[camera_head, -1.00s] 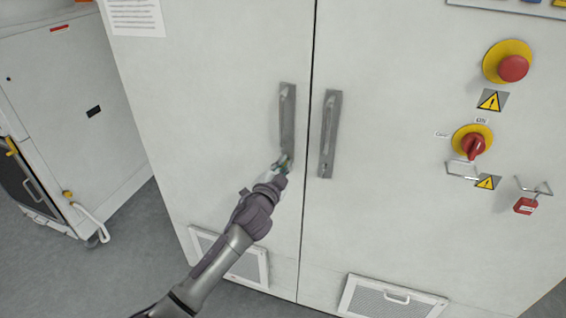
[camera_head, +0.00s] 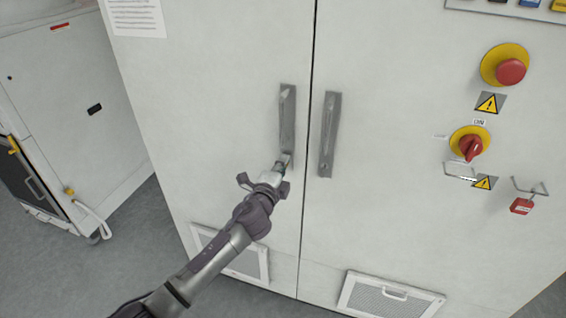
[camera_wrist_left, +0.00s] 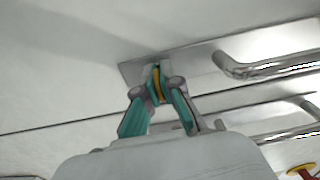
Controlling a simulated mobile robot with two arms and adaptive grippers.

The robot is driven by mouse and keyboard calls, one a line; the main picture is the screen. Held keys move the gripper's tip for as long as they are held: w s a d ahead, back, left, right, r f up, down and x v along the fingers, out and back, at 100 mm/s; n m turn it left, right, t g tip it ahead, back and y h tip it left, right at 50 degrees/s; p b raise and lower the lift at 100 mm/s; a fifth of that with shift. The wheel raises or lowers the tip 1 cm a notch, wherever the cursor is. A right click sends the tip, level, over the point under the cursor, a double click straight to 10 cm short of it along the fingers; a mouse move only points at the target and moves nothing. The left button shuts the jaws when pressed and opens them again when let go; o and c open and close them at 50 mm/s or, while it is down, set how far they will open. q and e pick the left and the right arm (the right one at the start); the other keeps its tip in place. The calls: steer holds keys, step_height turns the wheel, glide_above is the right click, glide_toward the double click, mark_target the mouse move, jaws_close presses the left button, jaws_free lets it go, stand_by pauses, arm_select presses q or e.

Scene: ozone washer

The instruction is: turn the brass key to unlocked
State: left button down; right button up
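The cabinet has a left handle (camera_head: 288,115) on a grey plate. My left gripper (camera_head: 281,166) is at the lower end of this plate. In the left wrist view, the gripper (camera_wrist_left: 158,88) has its teal-padded fingers drawn together at the plate. A small yellow brass piece, seemingly the brass key (camera_wrist_left: 157,82), shows between the fingertips. The fingers look shut on it. In the head view the key is hidden by the gripper, and its turned position cannot be read. My right gripper is not in view.
The right handle (camera_head: 329,135) is close to the right of the gripper, across the door seam. A red emergency button (camera_head: 511,72), a red rotary switch (camera_head: 470,148) and a red padlock (camera_head: 521,206) are farther right. Vent grilles are below.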

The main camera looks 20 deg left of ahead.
arm_select(q)
steer(key=shift+m, duration=0.3)
steer(key=c, duration=1.3)
jaws_free()
steer(key=shift+c, duration=0.2)
steer(key=s, duration=1.2)
steer(key=shift+a, duration=0.2)
